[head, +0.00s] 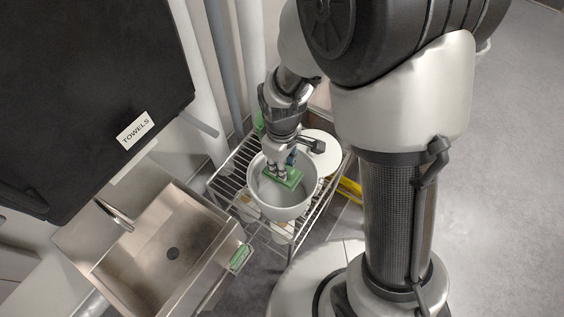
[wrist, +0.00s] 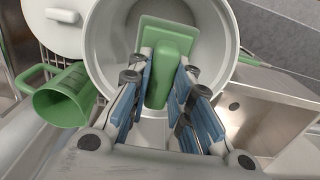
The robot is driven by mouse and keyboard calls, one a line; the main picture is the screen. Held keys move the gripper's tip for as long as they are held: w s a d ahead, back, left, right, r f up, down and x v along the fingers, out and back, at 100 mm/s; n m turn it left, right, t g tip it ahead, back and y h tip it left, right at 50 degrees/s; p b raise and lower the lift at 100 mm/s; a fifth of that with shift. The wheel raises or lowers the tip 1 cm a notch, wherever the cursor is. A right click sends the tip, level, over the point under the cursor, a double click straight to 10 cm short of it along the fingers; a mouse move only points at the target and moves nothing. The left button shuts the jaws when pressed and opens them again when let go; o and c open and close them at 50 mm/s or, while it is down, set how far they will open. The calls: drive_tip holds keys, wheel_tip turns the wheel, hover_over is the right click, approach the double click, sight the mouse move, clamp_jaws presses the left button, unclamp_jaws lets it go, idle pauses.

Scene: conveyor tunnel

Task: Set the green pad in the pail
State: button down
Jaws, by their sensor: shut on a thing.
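The green pad (head: 283,178) is a flat green block with a raised green grip (wrist: 168,72) on top. My gripper (wrist: 161,88) is shut on this raised grip, with the blue finger faces on either side of it. In the head view my gripper (head: 280,172) points down into the pail (head: 282,208), a round light-grey vessel on a wire rack. The pad is within the pail's opening, inside its rim (wrist: 92,50). I cannot tell whether the pad touches the pail's floor.
A wire rack (head: 229,178) carries the pail and a white round lid or plate (head: 322,150). A green cup (wrist: 66,97) stands beside the pail. A steel sink (head: 160,245) is at the left, with a green item (head: 240,258) on its edge. A dark towel dispenser (head: 90,90) overhangs the sink.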

drive_tip(key=shift+f+b, duration=0.5)
drive_tip(key=shift+f, duration=0.45)
drive_tip(key=c, duration=1.4)
unclamp_jaws()
drive_tip(key=shift+o, duration=0.2)
drive_tip(key=shift+r, duration=0.1)
wheel_tip(320, 180, up, 7)
drive_tip(key=p, duration=0.6)
